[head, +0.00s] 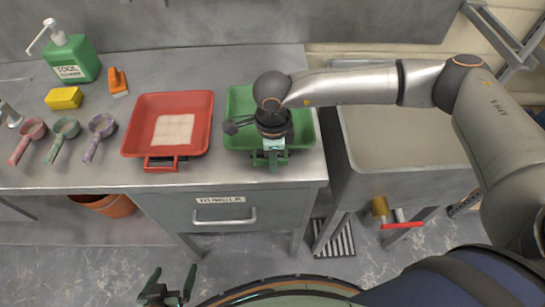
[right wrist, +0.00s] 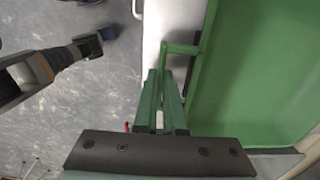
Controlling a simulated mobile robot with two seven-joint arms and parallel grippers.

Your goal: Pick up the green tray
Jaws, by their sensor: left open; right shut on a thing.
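The green tray (head: 240,104) sits on the right end of the steel bench in the head view, partly hidden by my right wrist. In the right wrist view its green floor (right wrist: 250,70) fills the right side, and its handle (right wrist: 180,48) sticks out towards my fingers. My right gripper (head: 272,158) is at the tray's front edge, and in the right wrist view (right wrist: 164,75) its fingers are shut on the handle. The tray looks level on the bench. My left gripper (head: 168,288) is open and empty, low over the floor in front of the bench.
A red tray (head: 200,108) with a pale square inside stands left of the green one. Three scoops (head: 64,132), a yellow sponge (head: 64,98), an orange-handled tool (head: 118,82) and a green pump bottle (head: 72,58) lie further left. A sink (head: 400,140) adjoins on the right.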

